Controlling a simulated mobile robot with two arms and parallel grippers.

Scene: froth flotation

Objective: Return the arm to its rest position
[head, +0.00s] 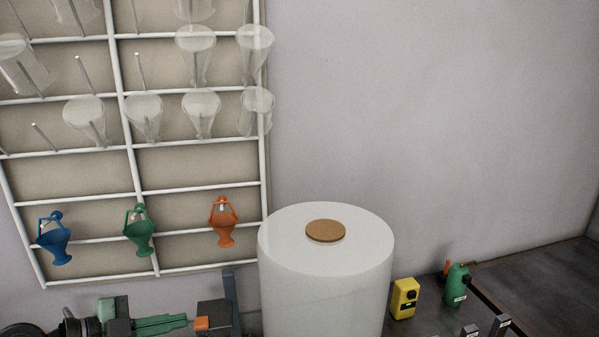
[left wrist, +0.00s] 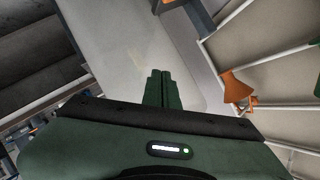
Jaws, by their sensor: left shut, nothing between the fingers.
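My left gripper (head: 185,320) is low at the left in the head view, with its green fingers pointing right. In the left wrist view its two fingers (left wrist: 160,74) lie together, with nothing held. The gripper is below the drying rack (head: 200,190) and left of the large white cylinder (head: 325,285). My right gripper is not in view.
The rack carries clear flasks and blue (head: 55,240), green (head: 139,232) and orange (head: 222,222) holders. A cork-coloured disc (head: 325,231) lies on the cylinder. A yellow device (head: 404,298) and a green bottle (head: 457,285) stand to its right.

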